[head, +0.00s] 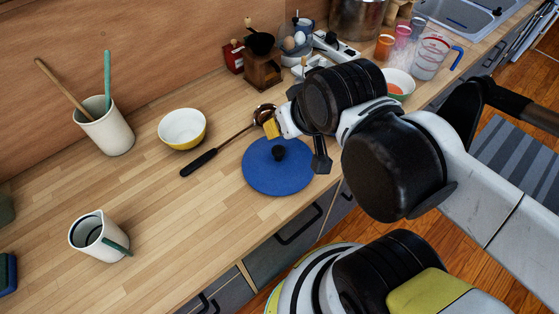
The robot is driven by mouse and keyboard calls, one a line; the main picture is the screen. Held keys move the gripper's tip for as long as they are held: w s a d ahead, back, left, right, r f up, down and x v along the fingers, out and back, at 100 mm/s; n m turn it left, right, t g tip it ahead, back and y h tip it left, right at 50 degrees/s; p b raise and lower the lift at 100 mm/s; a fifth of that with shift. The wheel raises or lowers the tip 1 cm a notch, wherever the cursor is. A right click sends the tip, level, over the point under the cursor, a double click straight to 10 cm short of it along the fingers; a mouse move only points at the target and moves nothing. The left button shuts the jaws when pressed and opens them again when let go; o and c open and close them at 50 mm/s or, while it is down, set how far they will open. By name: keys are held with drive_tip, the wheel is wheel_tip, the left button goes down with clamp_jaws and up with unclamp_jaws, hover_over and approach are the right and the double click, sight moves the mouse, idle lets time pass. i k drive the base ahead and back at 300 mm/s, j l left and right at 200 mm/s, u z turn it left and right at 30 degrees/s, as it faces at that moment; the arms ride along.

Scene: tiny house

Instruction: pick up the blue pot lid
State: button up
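The blue pot lid (262,177) lies flat on the wooden counter, near its front edge in the middle of the view. It is round, with a black knob (278,153) on top. My gripper (272,128) is beyond the knob in the picture, overlapping the lid's far right side. One yellow fingertip pad shows, close to the ladle's bowl. Nothing is visibly held.
A black-handled ladle (215,151) lies just behind the lid. A yellow-and-white bowl (182,128), a utensil crock (105,127) and a white pitcher (98,236) stand to the left. A wooden grinder (263,68) stands behind.

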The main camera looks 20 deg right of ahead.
sight(278, 167)
drive_tip(key=z, duration=0.9)
drive_tip(key=k+l+z, duration=0.25)
drive_tip(key=k, duration=0.25)
drive_tip(key=l, duration=0.1)
